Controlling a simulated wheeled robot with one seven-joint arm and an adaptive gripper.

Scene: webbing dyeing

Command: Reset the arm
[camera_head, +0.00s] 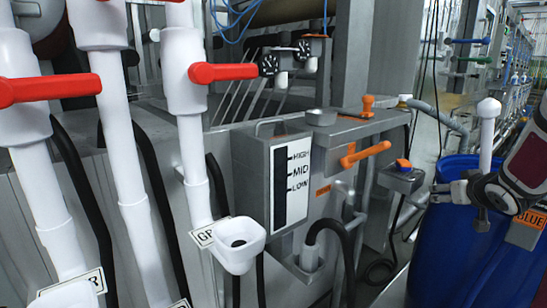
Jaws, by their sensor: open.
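My gripper (446,193) is at the right of the view, at the end of my dark red and white arm. Its dark fingers point left and look open, with nothing seen between them. It appears in front of the upper part of a blue barrel (450,245).
White pipes (122,130) with red lever handles (222,72) stand at the left. A white funnel (240,245) is below. Hoses hang near the barrel.

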